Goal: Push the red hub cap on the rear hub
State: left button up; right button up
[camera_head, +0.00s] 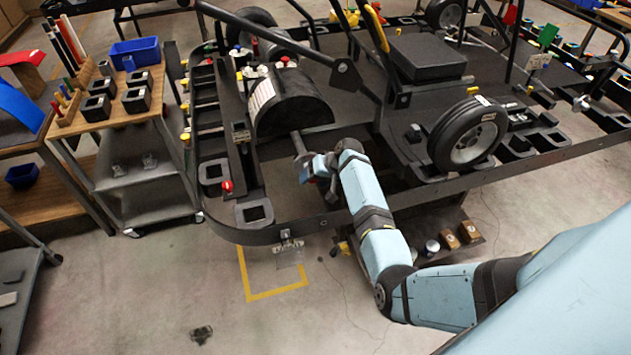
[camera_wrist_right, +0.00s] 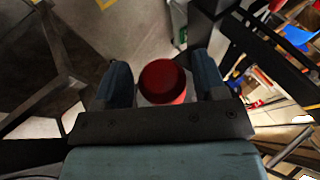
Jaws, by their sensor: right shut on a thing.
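The red hub cap (camera_wrist_right: 162,82) shows as a round red end between the two fingers of my right gripper (camera_wrist_right: 162,88) in the right wrist view. The gripper is shut on it. In the head view my right gripper (camera_head: 312,170) is beside the kart's near side, close to a grey stub axle with a dark flange (camera_head: 299,146), which looks like the rear hub. The cap cannot be made out clearly there. Whether cap and hub touch cannot be told. My left gripper is not in view.
The black kart frame (camera_head: 226,226) rings the work area. A mounted wheel (camera_head: 470,135) is to the right of the gripper. A trolley with a blue bin (camera_head: 134,52) stands at the left. Floor at the lower left is mostly clear.

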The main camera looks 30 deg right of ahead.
jog(key=shift+w+d+b, duration=0.25)
jog(key=shift+w+b, duration=0.3)
jog(key=shift+w, duration=0.5)
jog(key=o, duration=1.1)
jog(key=b+v, duration=0.1)
jog(key=v, duration=1.3)
jog(key=shift+a, duration=0.1)
